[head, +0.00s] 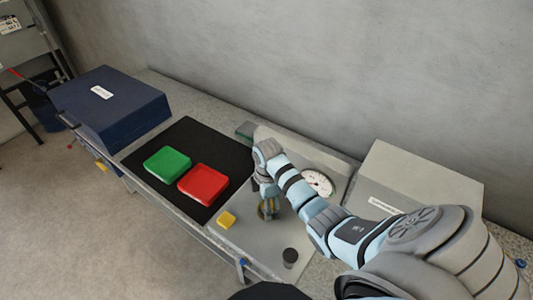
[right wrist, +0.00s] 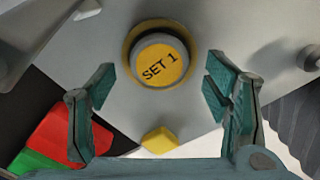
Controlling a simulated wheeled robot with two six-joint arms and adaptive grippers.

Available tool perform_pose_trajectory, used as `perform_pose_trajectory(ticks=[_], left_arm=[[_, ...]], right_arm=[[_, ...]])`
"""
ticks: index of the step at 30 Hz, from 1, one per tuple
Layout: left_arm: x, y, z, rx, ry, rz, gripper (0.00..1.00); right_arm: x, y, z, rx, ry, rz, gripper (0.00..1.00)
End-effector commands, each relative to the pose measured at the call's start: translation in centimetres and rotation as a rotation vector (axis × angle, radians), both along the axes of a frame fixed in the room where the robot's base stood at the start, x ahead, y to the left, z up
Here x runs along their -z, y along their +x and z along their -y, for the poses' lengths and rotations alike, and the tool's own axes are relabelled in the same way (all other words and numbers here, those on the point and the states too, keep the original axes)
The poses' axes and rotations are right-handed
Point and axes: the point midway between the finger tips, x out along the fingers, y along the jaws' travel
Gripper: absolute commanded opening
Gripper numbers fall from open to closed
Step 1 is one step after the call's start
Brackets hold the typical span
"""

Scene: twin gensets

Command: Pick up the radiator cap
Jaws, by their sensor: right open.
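A round grey cap with a yellow top lettered "SET 1" (right wrist: 161,61) stands in a yellow ring on a grey panel in the right wrist view. It is probably the radiator cap; no label says so. In the head view the yellow ring (head: 268,210) shows partly behind my right gripper (head: 266,200). In the right wrist view my right gripper (right wrist: 161,92) is open, with one finger on each side below the cap, empty and not visibly touching it. My left gripper is not in view.
A yellow block (head: 227,219) sits close by. Green (head: 167,162) and red (head: 203,183) blocks lie on a black mat (head: 210,135). A dark knob (head: 290,256), a round gauge (head: 318,182), a grey box (head: 430,175) and a blue box (head: 115,110) stand around.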

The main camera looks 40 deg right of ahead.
Motion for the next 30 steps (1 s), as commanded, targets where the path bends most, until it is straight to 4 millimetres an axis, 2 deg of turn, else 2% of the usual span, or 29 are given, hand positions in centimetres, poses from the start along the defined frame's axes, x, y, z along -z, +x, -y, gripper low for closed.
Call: perform_pose_trajectory(ticks=[1, 7, 15, 18, 25, 28, 30], left_arm=[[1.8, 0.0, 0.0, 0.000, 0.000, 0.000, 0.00], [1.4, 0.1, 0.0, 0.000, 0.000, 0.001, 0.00], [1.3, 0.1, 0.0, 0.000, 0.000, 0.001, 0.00], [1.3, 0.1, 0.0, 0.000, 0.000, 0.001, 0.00], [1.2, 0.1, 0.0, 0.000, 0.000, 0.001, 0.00], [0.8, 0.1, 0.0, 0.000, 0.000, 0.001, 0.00], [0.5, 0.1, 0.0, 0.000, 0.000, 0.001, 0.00]], right_arm=[[1.7, -0.1, 0.0, 0.000, 0.000, -0.002, 0.70], [1.2, 0.0, -0.1, -0.002, 0.000, -0.002, 0.70], [1.1, 0.0, -0.1, -0.002, 0.000, -0.002, 0.29], [1.1, 0.0, -0.1, -0.002, 0.000, -0.001, 0.17], [0.7, 0.1, -0.1, -0.002, 0.000, 0.001, 0.17], [-1.0, 0.2, -0.1, -0.002, 0.000, 0.003, 0.17], [-2.9, 0.2, -0.1, -0.002, -0.001, 0.004, 0.17]])
